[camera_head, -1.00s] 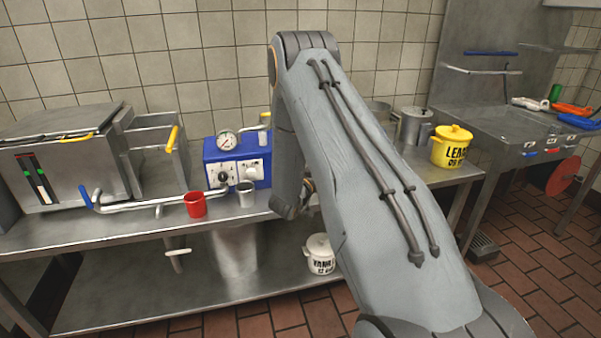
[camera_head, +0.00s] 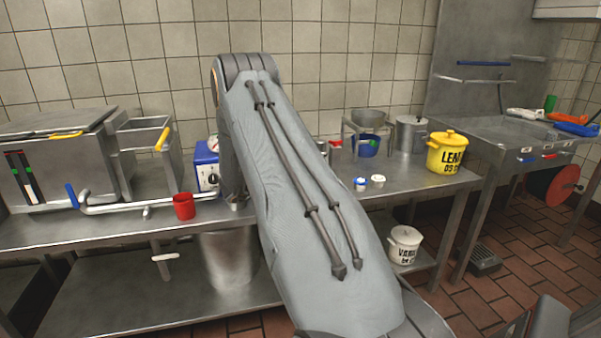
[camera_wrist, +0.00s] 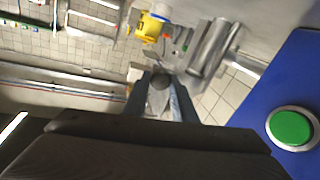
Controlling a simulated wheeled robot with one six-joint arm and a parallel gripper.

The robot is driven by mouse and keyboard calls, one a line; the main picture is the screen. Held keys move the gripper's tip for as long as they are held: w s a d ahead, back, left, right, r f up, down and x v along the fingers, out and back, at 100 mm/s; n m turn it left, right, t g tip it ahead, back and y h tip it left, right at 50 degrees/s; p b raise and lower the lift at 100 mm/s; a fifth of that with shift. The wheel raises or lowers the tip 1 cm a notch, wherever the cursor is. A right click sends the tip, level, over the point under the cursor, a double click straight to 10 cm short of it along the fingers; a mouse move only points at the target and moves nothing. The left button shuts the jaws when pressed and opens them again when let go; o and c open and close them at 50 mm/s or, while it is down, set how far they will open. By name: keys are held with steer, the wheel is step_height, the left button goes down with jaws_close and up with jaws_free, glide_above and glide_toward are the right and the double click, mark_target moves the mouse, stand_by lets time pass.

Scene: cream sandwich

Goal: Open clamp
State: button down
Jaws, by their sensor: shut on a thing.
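My gripper (camera_wrist: 160,100) shows in the wrist view, its two dark fingers close together on a small grey part (camera_wrist: 159,80). I cannot tell whether this part belongs to the clamp, and no clamp can be made out for certain. In the head view my arm hides the gripper. The blue machine (camera_head: 205,165) with dials stands on the bench, mostly hidden behind my arm. In the wrist view a blue surface (camera_wrist: 275,85) with a round green button (camera_wrist: 290,128) is close on the right.
A red cup (camera_head: 184,206) stands on the steel bench left of my arm, near a blue-handled pipe (camera_head: 72,196). To the right are small blue-and-white jars (camera_head: 368,183), a blue pot (camera_head: 365,146) and a yellow pot (camera_head: 447,153). A white pot (camera_head: 404,245) is on the lower shelf.

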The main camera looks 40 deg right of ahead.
steer(key=shift+d+r, duration=0.1)
steer(key=c, duration=1.5)
jaws_free()
steer(key=shift+o, duration=0.2)
steer(key=b+v, duration=0.1)
steer(key=v, duration=0.7)
